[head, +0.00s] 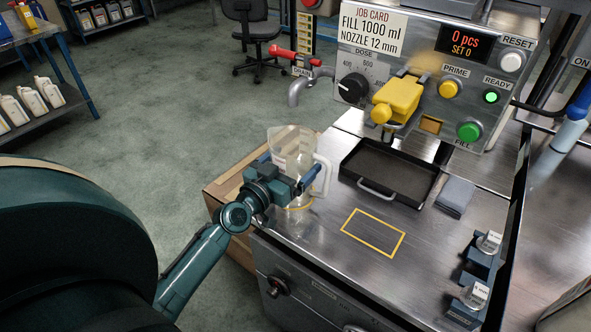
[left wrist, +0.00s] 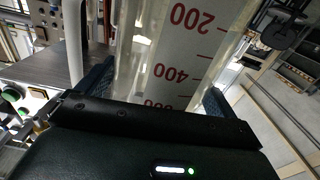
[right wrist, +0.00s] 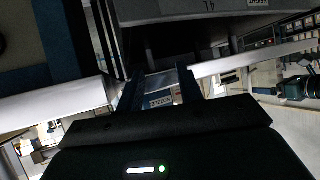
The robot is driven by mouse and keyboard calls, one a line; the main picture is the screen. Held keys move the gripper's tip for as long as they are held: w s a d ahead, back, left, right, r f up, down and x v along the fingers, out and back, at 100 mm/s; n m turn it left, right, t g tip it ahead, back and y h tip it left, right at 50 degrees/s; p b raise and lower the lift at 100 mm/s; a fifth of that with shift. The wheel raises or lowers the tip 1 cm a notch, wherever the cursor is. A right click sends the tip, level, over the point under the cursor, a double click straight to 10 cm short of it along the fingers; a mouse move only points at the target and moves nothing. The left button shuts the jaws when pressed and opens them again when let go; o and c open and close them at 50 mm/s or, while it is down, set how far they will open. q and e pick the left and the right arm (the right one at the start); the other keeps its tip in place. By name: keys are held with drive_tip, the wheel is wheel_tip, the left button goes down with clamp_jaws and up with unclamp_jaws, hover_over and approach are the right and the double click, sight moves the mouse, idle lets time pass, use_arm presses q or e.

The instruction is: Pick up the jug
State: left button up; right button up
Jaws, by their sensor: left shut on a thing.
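The jug (head: 292,143) is clear, with a handle (head: 323,176) on its right side. It is upright at the left edge of the steel bench top. My left gripper (head: 291,176) is shut around its body, one finger on each side. In the left wrist view the jug's wall (left wrist: 178,60) fills the space between the fingers, with a red scale reading 200 and 400. A yellow ring shows at the jug's base; I cannot tell whether the base touches the bench. My right gripper (right wrist: 160,82) is open and empty, seen only in the right wrist view.
A metal spout (head: 297,92) with a red lever hangs above and behind the jug. A black tray (head: 382,188) lies to its right, before the filling machine's panel (head: 420,65). A yellow outlined rectangle (head: 373,232) on the bench is empty.

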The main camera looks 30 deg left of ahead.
sight(307, 139)
drive_tip(key=shift+r, duration=0.1)
use_arm(q)
drive_tip(key=shift+r+p, duration=0.3)
drive_tip(key=shift+r, duration=0.25)
wheel_tip(307, 139, up, 2)
drive_tip(key=shift+r+p, duration=0.1)
drive_tip(key=shift+p, duration=0.4)
drive_tip(key=s+a+b, duration=0.1)
drive_tip(key=s+b, duration=0.3)
drive_tip(key=s, duration=1.4)
drive_tip(key=shift+a+r, duration=0.15)
drive_tip(key=shift+a, duration=0.05)
use_arm(e)
drive_tip(key=shift+a+f, duration=0.15)
drive_tip(key=shift+f, duration=0.65)
drive_tip(key=shift+w+m, duration=0.1)
drive_tip(key=shift+m, duration=0.2)
use_arm(q)
drive_tip(key=shift+d, duration=0.1)
